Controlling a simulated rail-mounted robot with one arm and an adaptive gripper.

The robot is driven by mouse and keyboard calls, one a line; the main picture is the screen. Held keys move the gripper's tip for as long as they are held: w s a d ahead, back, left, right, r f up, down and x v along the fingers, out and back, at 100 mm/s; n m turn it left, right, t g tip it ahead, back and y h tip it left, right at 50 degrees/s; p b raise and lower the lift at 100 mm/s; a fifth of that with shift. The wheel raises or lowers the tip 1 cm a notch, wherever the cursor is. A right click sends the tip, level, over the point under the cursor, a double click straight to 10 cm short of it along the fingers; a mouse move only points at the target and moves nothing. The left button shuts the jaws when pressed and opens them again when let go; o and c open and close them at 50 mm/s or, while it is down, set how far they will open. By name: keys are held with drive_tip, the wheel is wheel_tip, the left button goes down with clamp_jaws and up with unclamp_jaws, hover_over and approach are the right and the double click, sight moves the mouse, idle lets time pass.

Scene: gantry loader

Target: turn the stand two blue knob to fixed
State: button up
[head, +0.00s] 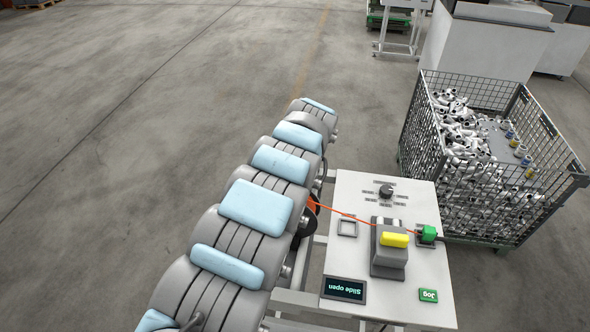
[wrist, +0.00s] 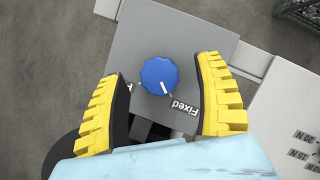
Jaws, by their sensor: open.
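The blue knob (wrist: 160,75) sits on a grey panel (wrist: 200,40) in the wrist view. Its white pointer mark faces down and slightly right, roughly toward the left end of the "Fixed" label (wrist: 187,107). My gripper (wrist: 161,72) is open, with a yellow ribbed finger on either side of the knob. Gaps show between both fingers and the knob. I cannot tell the height of the fingertips above the panel. In the head view I make out neither the blue knob nor the fingers; my arm covers much of the middle.
A white-topped stand (head: 345,190) on the right carries a black knob (head: 386,191), a yellow-topped block (head: 394,240), a green connector (head: 428,234), a "Slide open" display (head: 344,289) and a green "Jog" plate (head: 428,295). A mesh crate (head: 575,182) of fittings stands behind. Floor at left is clear.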

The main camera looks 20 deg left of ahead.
drive_tip(key=v, duration=1)
drive_tip(key=shift+r, duration=0.2)
drive_tip(key=shift+a, duration=0.1)
